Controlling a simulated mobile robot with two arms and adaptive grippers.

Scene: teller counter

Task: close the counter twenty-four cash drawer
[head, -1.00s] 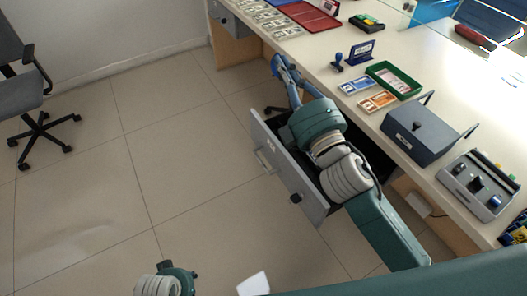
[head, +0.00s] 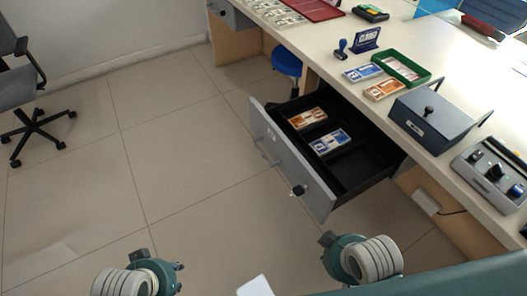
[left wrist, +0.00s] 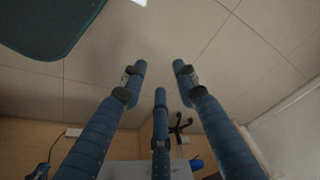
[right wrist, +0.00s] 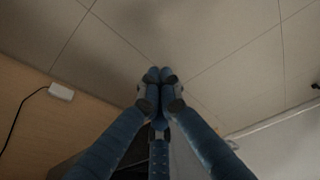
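The cash drawer (head: 318,192) stands pulled out from under the counter, with a grey front, a bar handle (head: 268,152) and a black lock knob (head: 299,190). Its label is too small to read. Orange notes (head: 307,118) and blue notes (head: 330,142) lie in its black compartments. My left gripper (head: 179,266) is at the bottom of the head view, apart from the drawer; the left wrist view shows its fingers (left wrist: 160,75) spread and empty. My right gripper (head: 327,239) is below the drawer front in the picture, apart from it; its fingers (right wrist: 158,76) are together, with nothing visible between them.
The counter top (head: 400,50) holds a grey cash box (head: 430,120), a green tray (head: 420,77), note bundles and a stamp. A blue stool (head: 287,62) stands beyond the drawer. An office chair (head: 30,90) is at far left. The floor before the drawer is clear.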

